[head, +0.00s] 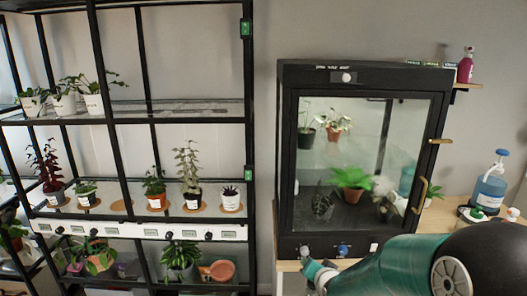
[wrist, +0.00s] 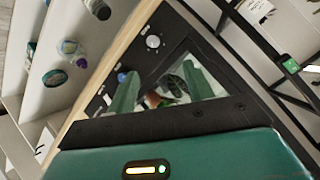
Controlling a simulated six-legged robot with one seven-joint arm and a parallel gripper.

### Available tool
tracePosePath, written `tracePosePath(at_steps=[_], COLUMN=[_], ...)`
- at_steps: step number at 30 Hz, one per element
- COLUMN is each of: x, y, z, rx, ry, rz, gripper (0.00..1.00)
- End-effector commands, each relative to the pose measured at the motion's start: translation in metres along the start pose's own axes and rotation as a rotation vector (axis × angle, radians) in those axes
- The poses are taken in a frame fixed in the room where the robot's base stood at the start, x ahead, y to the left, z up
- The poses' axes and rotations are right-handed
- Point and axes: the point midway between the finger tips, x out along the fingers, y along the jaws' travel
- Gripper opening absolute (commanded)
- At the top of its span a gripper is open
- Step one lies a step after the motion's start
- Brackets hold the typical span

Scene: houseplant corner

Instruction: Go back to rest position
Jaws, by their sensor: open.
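My gripper (wrist: 160,82) is open. Its two green fingers stand apart in the wrist view, with nothing seen held between them. Behind them is the black front of the glass cabinet (head: 287,150), with a potted plant showing through the glass in the gap. A white knob (wrist: 153,42) and a blue knob (wrist: 122,77) are close by on the cabinet front. In the head view my teal arm reaches in from the lower right, in front of the cabinet's lower edge. Whether the fingers touch the cabinet, I cannot tell.
A black shelf rack (head: 180,118) with several potted plants stands left of the cabinet. The cabinet door looks closed, with brass handles (head: 421,195) on its right. A blue pump bottle (head: 489,188) stands on the wooden table (head: 440,217) at right.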

Motion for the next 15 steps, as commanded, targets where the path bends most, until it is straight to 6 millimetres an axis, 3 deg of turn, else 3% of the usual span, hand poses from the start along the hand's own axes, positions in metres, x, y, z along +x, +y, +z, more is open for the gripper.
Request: tracePosePath(at_steps=[7,15], x=[-0.079,-0.177], y=[-0.014,-0.019], z=[-0.019,-0.020], rx=[-0.224,-0.391], ry=[-0.084,-0.203], rz=[0.140,0.249], gripper=[0.51,0.51])
